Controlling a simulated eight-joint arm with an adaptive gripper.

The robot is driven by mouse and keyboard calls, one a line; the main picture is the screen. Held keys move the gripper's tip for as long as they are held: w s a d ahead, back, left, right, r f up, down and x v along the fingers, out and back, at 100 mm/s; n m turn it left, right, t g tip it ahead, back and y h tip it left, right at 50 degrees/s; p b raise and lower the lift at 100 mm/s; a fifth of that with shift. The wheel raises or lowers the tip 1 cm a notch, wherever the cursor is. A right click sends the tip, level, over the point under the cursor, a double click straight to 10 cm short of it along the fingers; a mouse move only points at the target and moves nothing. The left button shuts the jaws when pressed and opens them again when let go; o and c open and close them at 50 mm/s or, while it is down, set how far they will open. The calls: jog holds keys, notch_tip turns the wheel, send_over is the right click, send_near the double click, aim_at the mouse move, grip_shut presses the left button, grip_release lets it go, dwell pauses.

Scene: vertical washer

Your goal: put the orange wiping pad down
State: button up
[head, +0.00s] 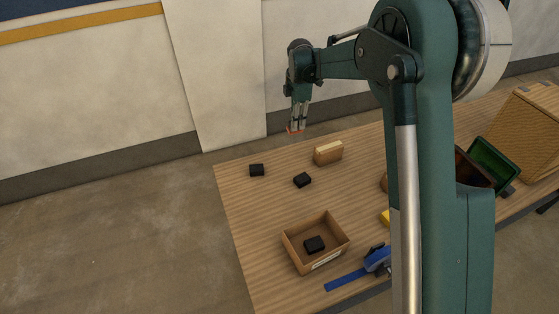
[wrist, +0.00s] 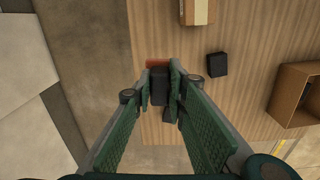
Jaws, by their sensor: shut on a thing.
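The orange wiping pad (head: 294,131) shows as a thin orange edge at the tips of my gripper (head: 297,125). My gripper points down and is shut on it, in the air near the table's far left edge. In the wrist view the pad (wrist: 158,63) shows as a small orange patch just beyond the fingertips (wrist: 165,88); most of it is hidden by the fingers. A dark shape lies between the fingers there; I cannot tell if it is part of the gripper or a block below. The wooden table (head: 235,215) lies below and in front.
Black blocks (head: 257,170) and (head: 302,180) and a tan-topped block (head: 328,153) lie on the table. A cardboard box (head: 335,258) holds another black block (head: 314,244). A blue tool (head: 377,260) and a green bin (head: 490,160) are further right. Bare wood lies at the left.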

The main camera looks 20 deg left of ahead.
jog(key=s+a+f, duration=0.4)
jog(key=a+f, duration=0.1)
dwell(0.4)
jog(key=shift+f+b, duration=0.35)
jog(key=shift+f, duration=2.8)
jog(key=shift+f, duration=0.1)
jog(key=shift+f, duration=1.75)
jog(key=shift+f, duration=0.15)
